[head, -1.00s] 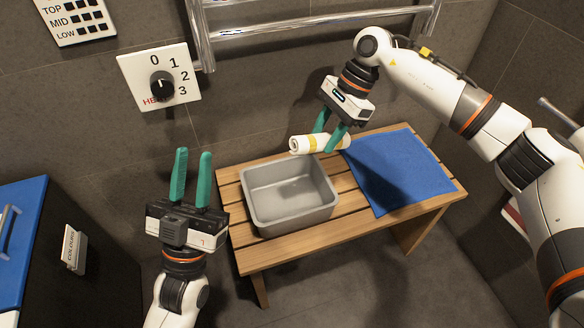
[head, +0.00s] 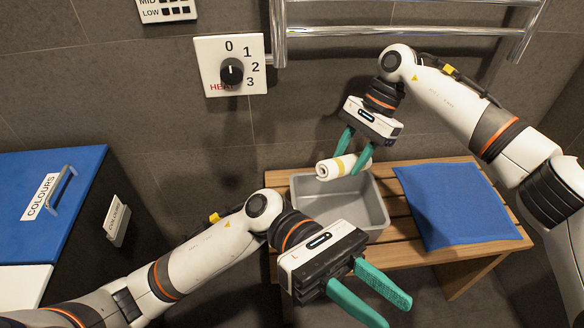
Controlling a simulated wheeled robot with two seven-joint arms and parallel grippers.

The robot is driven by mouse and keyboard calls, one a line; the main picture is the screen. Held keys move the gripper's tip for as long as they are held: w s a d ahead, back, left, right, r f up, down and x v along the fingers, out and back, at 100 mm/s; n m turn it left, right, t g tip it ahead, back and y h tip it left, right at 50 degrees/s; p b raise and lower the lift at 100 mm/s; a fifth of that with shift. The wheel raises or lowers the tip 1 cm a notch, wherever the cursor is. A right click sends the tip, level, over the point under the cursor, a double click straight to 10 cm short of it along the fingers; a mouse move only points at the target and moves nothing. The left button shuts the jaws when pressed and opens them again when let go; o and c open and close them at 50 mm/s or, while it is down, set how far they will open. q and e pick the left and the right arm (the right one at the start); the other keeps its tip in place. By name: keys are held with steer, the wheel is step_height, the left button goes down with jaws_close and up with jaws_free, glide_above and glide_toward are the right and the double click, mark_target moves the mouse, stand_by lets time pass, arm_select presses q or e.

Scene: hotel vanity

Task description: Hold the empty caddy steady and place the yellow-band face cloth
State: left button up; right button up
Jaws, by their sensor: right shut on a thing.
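The grey caddy (head: 378,217) stands on the wooden slatted bench, and no cloth shows inside the part I can see. The rolled white face cloth with a yellow band (head: 330,168) is held in my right gripper (head: 354,160), which is shut on it above the caddy's back part. My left gripper (head: 372,297) is in front of the caddy, with its two green fingers apart and nothing between them. It points to the lower right and does not appear to touch the caddy. My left arm and gripper hide the caddy's front left part.
A blue mat (head: 458,205) lies on the right of the bench (head: 487,250). A metal towel rail (head: 400,30) and a heater dial (head: 231,72) are on the wall behind. A blue-lidded bin (head: 50,225) marked COLOURS stands at the left.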

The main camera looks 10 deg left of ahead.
arm_select(q)
steer(key=w+a+f+m+t+y, duration=0.2)
steer(key=w+f+m+t+y, duration=0.25)
steer(key=f, duration=0.25)
steer(key=w+a+f+m+t+y, duration=0.3)
steer(key=w+f+y, duration=0.25)
steer(key=f, duration=0.25)
steer(key=w+a+m+t+y, duration=0.1)
steer(key=w+a+t+y, duration=0.1)
steer(key=w+a, duration=0.35)
steer(key=w+a+t+y, duration=0.2)
steer(key=w, duration=0.6)
steer(key=w+a+m+t+y, duration=0.1)
steer(key=w+a+y, duration=0.15)
steer(key=w, duration=0.35)
steer(key=shift+h, duration=0.35)
steer(key=f, duration=1.1)
steer(key=shift+w+f, duration=0.15)
steer(key=shift+w, duration=0.1)
jaws_close()
